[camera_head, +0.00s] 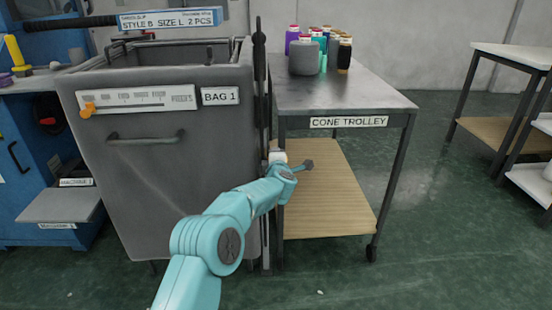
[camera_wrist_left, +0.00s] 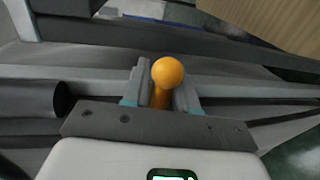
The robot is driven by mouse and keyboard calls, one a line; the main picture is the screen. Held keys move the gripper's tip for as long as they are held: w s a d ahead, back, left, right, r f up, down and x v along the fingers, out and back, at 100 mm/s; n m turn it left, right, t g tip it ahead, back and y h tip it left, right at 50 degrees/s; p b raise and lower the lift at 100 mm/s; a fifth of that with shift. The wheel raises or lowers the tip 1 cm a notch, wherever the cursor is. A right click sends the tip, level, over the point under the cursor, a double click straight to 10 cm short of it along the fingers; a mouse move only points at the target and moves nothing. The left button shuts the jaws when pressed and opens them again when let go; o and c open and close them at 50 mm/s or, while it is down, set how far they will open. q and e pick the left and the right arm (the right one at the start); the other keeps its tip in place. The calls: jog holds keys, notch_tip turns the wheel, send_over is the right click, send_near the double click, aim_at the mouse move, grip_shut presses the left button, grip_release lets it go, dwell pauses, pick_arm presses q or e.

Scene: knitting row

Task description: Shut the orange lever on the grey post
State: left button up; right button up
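The orange lever shows in the left wrist view as a round orange knob (camera_wrist_left: 167,72) on a short orange stem. My left gripper (camera_wrist_left: 163,92) has one finger on each side of the stem, just below the knob. I cannot tell whether the fingers press on it. In the head view my left gripper (camera_head: 305,165) is small, at the left side of the cone trolley, beside a dark upright post (camera_head: 260,90). The lever is hidden there. I cannot tell for certain which bar is the lever's grey post. My right gripper is not in view.
The cone trolley (camera_head: 345,95) carries several yarn cones and has a wooden lower shelf (camera_head: 330,200). Green floor is open at right.

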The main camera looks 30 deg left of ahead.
pick_arm(q)
jog(key=shift+s, duration=0.1)
jog(key=p+v, duration=0.1)
jog(key=v, duration=1.5)
jog(key=shift+r, duration=0.2)
jog(key=shift+d, duration=0.15)
